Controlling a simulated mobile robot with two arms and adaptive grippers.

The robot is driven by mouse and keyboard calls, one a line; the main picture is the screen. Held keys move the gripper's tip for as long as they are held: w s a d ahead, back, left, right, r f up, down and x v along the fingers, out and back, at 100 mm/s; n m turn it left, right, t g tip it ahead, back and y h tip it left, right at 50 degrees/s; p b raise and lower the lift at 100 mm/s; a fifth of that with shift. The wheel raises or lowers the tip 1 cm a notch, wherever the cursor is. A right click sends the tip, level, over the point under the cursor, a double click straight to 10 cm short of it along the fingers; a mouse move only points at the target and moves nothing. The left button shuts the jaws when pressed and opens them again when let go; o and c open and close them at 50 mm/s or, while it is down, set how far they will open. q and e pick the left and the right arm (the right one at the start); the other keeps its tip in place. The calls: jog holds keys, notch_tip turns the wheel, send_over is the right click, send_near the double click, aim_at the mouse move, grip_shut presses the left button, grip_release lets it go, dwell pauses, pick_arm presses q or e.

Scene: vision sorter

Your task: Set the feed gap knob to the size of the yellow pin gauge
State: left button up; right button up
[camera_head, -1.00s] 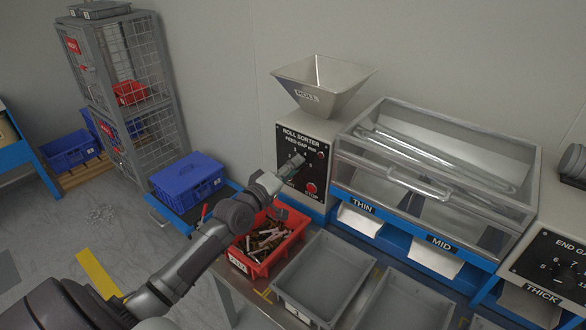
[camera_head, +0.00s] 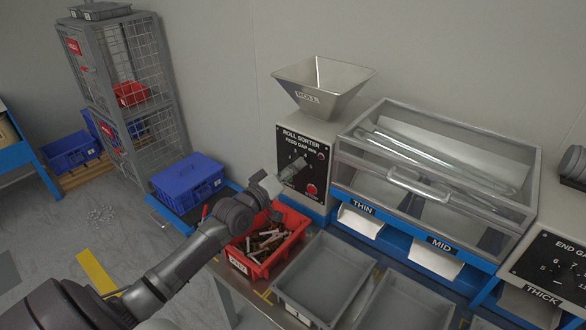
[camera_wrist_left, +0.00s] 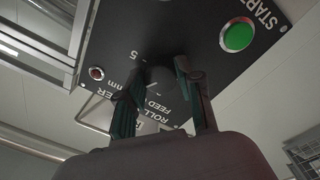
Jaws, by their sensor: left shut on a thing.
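The roll sorter's black feed gap panel (camera_head: 315,155) faces me at the centre of the head view, with numbers around its dial. My left gripper (camera_head: 292,168) is at this dial, and its fingers cover most of it. In the left wrist view, my left gripper (camera_wrist_left: 155,80) is shut on the dark feed gap knob (camera_wrist_left: 160,76), one finger on each side. The knob's pointer and exact setting are hidden. I cannot make out the yellow pin gauge in either view. My right gripper is not in view.
The red stop button (camera_head: 311,189) sits close below the dial; a green start button (camera_wrist_left: 237,36) shows in the wrist view. A red bin of mixed pins (camera_head: 241,263) stands below my left arm. Grey trays (camera_head: 283,299) stand in front; a metal hopper (camera_head: 323,82) is above.

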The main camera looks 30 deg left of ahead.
pick_arm(q)
jog(key=o, duration=1.2)
jog(key=shift+f, duration=0.1)
jog(key=shift+c, duration=0.2)
jog(key=shift+s, duration=0.15)
jog(key=s+a, duration=0.1)
jog(key=s, duration=1)
jog(key=shift+s+f, duration=0.2)
jog(key=shift+s, duration=0.15)
jog(key=shift+a+f, duration=0.1)
